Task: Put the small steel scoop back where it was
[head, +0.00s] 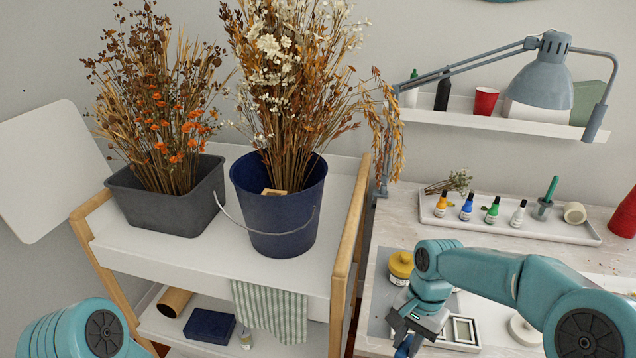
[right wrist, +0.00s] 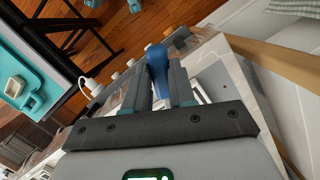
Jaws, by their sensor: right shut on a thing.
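My right gripper (head: 408,338) is over the left front part of the work table. It points down and is shut on a blue thing (right wrist: 157,62), which shows between the fingers in the right wrist view (right wrist: 160,85). Only a blue, rounded part of the held thing is clear. I cannot tell whether it is the handle of the small steel scoop, and no steel scoop bowl shows. My left arm comes in at the lower left of the head view, but its gripper is out of frame.
A yellow-lidded jar (head: 401,265) stands close behind my right gripper. A small framed square item (head: 463,330) lies right of it. A white tray (head: 577,235) with several small bottles is at the back. A trolley (head: 215,262) with a blue bucket (head: 277,215) stands left.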

